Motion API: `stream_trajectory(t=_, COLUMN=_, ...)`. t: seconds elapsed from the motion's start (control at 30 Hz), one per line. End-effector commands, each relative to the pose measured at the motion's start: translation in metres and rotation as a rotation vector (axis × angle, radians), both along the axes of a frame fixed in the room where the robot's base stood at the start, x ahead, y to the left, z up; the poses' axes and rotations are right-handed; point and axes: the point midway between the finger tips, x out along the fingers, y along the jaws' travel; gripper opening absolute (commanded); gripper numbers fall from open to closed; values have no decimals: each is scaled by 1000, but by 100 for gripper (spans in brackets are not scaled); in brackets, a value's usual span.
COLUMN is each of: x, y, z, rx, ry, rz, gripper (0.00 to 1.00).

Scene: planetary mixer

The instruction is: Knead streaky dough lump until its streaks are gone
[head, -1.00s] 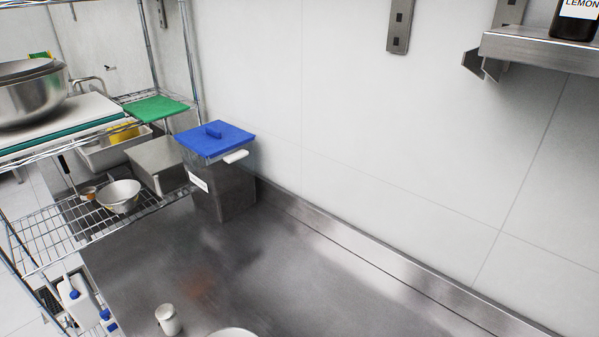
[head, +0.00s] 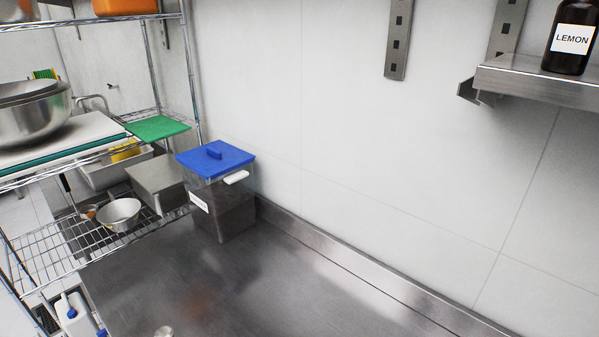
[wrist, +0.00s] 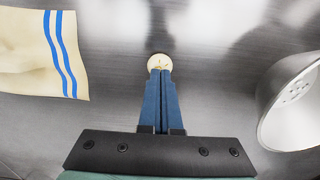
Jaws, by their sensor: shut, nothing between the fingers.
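A small round cream-coloured lump (wrist: 160,62), with faint darker marks on it, lies on the steel surface in the wrist view; it looks like the dough. My gripper (wrist: 160,74) has two blue fingers pressed together, with nothing between them. Their tips are at the near edge of the lump and cover a little of it; I cannot tell whether they touch it.
A cream cloth with blue stripes (wrist: 40,60) lies left of my gripper, and a metal bowl (wrist: 295,105) is at right. A blue-lidded bin (head: 222,205) stands on the steel counter (head: 230,290) beside a wire rack (head: 60,255). A shelf (head: 530,85) holds a lemon bottle (head: 570,40).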

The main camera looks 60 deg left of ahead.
Motion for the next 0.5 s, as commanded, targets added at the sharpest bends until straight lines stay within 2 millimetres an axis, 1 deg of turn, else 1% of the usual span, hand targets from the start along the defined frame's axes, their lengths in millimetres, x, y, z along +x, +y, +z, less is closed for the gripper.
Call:
stream_trajectory(t=0.4, x=0, y=0, z=-12, rx=0, ry=-1, rz=0, gripper=0)
stream_trajectory(t=0.5, x=0, y=0, z=-11, rx=0, ry=-1, rz=0, gripper=0)
